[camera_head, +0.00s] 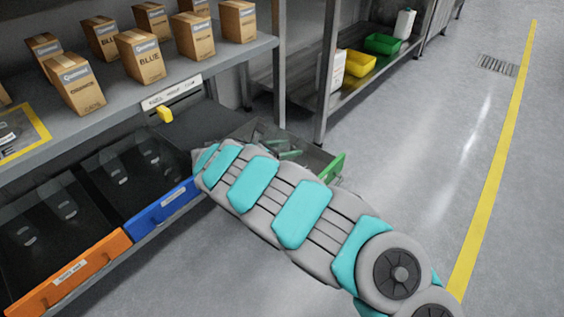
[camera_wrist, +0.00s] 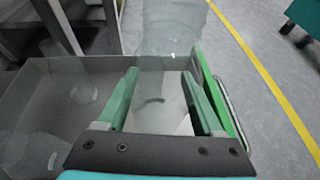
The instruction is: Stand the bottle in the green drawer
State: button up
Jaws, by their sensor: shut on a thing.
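The green drawer is pulled out, with its green front (camera_head: 335,168) showing just past my arm in the head view. In the wrist view its grey tray rim (camera_wrist: 60,63) lies to the left and its green front (camera_wrist: 218,100) to the right. My gripper (camera_wrist: 163,80) is shut on a clear bottle (camera_wrist: 172,28) between its green fingers. The bottle is see-through and overlaps the drawer in the wrist view. I cannot tell whether its base touches the drawer floor. My arm hides much of the drawer in the head view.
Other clear bottles (camera_wrist: 84,92) show faintly in the drawer's left part. The blue drawer (camera_head: 162,207) and orange drawer (camera_head: 70,275) are open beside it, with clear bottles inside. A shelf (camera_head: 215,62) with several cartons stands above. The floor at right is clear.

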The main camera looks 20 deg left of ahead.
notch_tip(320, 180, down, 10)
jog(key=shift+r+b, duration=0.15)
jog(key=shift+b, duration=0.75)
jog(key=shift+f, duration=0.2)
jog(key=o, duration=1.3)
jog(key=shift+o, duration=0.2)
jog(key=shift+r, duration=0.15)
jog(key=shift+s+a+r, duration=0.15)
jog(key=shift+s, duration=0.05)
jog(key=p+v, duration=0.2)
jog(key=v, duration=0.9)
jog(key=shift+s+a, duration=0.15)
jog(key=shift+s, duration=0.1)
